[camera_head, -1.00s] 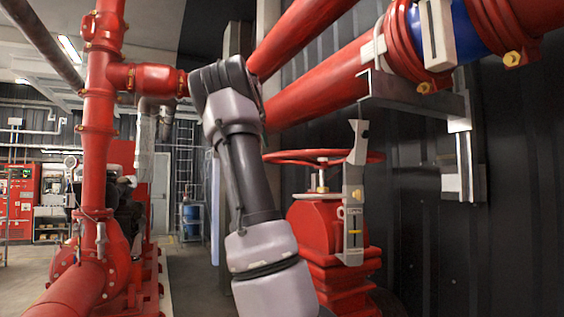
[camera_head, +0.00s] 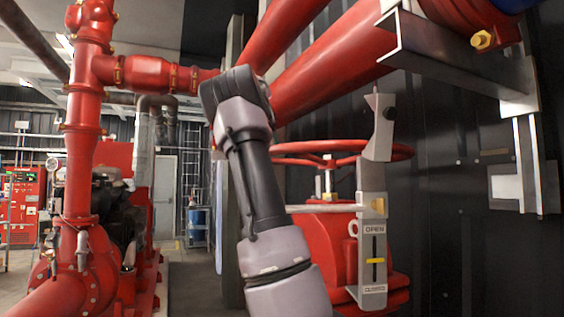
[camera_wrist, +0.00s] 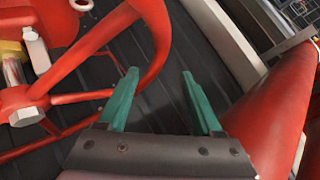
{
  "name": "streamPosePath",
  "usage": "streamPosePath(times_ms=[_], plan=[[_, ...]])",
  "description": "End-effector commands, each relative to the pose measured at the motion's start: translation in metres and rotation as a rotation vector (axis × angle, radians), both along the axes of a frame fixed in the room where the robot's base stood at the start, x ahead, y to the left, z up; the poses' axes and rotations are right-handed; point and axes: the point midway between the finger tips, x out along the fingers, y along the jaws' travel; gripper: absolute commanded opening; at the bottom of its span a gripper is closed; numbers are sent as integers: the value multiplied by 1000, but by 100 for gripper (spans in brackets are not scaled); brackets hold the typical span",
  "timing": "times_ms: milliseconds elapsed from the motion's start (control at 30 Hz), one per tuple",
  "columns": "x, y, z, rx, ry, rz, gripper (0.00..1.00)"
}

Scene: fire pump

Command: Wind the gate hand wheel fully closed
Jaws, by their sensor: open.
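The red gate hand wheel (camera_head: 330,150) lies flat on top of the red gate valve body (camera_head: 328,240), just right of my arm in the head view. In the wrist view the wheel's rim (camera_wrist: 152,50) curves close to the left finger, with its hub (camera_wrist: 27,108) at the left. My gripper (camera_wrist: 158,74) has two green fingers, open and empty. An indicator plate (camera_head: 374,262) reads OPEN at top and CLOSED at bottom, with a yellow pointer near the middle. My arm hides part of the wheel's left side.
Thick red pipes (camera_head: 335,62) run diagonally above the wheel. A grey steel bracket (camera_head: 460,65) juts from the dark ribbed wall (camera_head: 460,240) at the right. A red pipe (camera_wrist: 270,110) lies close to the right finger in the wrist view.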

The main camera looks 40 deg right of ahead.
Motion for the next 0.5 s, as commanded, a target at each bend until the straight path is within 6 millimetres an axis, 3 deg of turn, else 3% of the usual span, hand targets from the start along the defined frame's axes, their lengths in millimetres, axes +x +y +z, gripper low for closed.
streamPosePath(times_ms=[500], plan=[[40,-55,-50,0,3,-3,67]])
